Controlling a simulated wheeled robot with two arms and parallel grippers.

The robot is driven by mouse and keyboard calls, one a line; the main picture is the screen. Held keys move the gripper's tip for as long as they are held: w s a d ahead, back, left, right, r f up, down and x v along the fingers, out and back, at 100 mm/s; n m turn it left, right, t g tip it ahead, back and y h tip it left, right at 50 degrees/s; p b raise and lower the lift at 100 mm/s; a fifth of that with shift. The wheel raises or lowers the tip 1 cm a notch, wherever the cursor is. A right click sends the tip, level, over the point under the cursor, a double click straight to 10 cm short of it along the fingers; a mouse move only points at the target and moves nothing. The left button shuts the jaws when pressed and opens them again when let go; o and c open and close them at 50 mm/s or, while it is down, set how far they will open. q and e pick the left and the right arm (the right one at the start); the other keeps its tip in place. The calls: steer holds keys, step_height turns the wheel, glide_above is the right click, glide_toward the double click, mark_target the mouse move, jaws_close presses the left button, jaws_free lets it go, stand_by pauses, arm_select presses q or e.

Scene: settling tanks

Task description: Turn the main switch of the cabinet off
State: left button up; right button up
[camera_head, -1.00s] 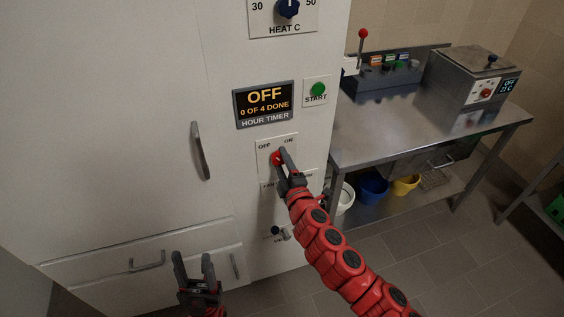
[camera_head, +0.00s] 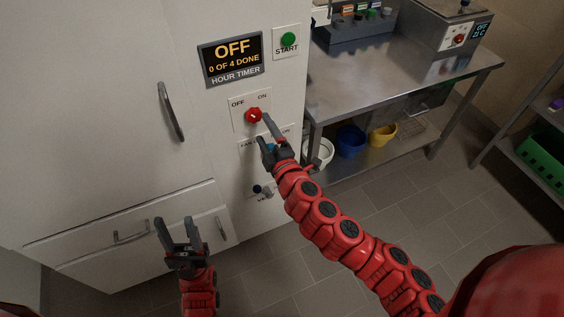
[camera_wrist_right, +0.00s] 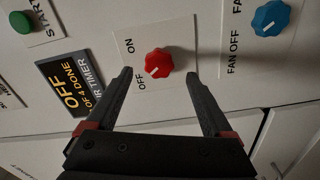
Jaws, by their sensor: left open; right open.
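The main switch is a red knob (camera_head: 253,115) on a white plate marked OFF and ON, on the cabinet front (camera_head: 190,50). In the right wrist view the red knob (camera_wrist_right: 159,63) has a pale mark on the side nearer the OFF label. My right gripper (camera_head: 266,128) is open just in front of and below the knob. In the wrist view its fingers (camera_wrist_right: 158,76) lie either side of the knob, apart from it and empty. My left gripper (camera_head: 174,220) is open and empty, low before the cabinet drawers.
Above the switch are a timer display (camera_head: 233,57) reading OFF and a green START button (camera_head: 288,39). A blue fan knob (camera_wrist_right: 270,18) sits beside the switch plate in the wrist view. A steel table (camera_head: 400,80) with buckets below stands right of the cabinet.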

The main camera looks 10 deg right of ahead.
steer(key=p+v, duration=0.1)
steer(key=v, duration=1.1)
steer(key=shift+w+r, duration=0.1)
